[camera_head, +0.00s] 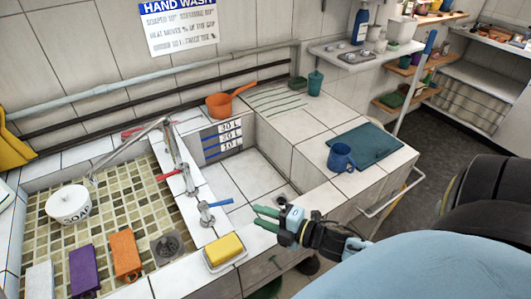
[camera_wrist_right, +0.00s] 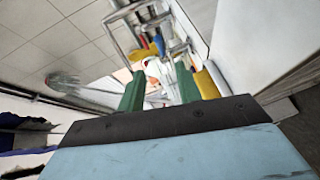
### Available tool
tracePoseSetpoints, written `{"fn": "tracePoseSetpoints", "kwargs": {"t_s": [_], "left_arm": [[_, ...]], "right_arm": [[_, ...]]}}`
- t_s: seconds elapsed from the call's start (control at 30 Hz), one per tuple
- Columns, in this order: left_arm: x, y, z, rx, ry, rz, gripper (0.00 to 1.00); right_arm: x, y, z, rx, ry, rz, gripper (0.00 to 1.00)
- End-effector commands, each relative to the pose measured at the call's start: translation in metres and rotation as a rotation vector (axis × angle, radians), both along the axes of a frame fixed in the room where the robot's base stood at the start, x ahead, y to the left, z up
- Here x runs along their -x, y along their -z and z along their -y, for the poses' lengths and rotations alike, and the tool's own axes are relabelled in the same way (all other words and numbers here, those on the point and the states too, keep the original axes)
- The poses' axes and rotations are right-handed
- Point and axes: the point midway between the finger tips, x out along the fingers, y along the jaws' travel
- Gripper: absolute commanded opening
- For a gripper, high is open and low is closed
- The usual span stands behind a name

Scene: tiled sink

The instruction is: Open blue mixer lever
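The blue mixer lever (camera_head: 221,203) sticks out to the right from a metal mixer (camera_head: 205,215) on the tiled ledge between the two basins. My right gripper (camera_head: 261,217) is just right of the lever, with a gap between them. Its two green fingers are apart with nothing held. In the right wrist view, the gripper (camera_wrist_right: 160,88) also shows open, and a small blue piece, perhaps the lever, lies beyond the fingers. My left gripper is not in view.
A yellow sponge (camera_head: 225,249) sits on a dish by the ledge's front. A red lever (camera_head: 168,174) is farther back. A soap bowl (camera_head: 69,204) and coloured blocks lie left. A blue mug (camera_head: 341,157) stands on the right counter. The deep basin (camera_head: 245,180) is empty.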

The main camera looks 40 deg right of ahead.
Motion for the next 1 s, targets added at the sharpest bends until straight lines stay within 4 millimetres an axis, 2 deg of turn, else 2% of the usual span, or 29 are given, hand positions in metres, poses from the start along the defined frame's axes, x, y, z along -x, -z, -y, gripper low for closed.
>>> {"fn": "tracePoseSetpoints", "kwargs": {"t_s": [0.37,0.57,0.63,0.8,1.0], "left_arm": [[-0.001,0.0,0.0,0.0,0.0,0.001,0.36],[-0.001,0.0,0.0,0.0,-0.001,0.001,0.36],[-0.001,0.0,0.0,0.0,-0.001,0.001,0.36],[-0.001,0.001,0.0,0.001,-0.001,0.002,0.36],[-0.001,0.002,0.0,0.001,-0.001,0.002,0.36]], "right_arm": [[0.005,-0.001,0.002,0.001,0.0,0.0,0.34],[0.003,0.001,0.002,-0.035,0.049,-0.038,0.1],[0.001,0.003,0.001,-0.08,0.112,-0.088,0.0],[0.005,0.016,-0.001,-0.276,0.356,-0.301,0.0],[0.032,0.032,-0.014,-0.514,0.643,-0.587,0.0]]}}
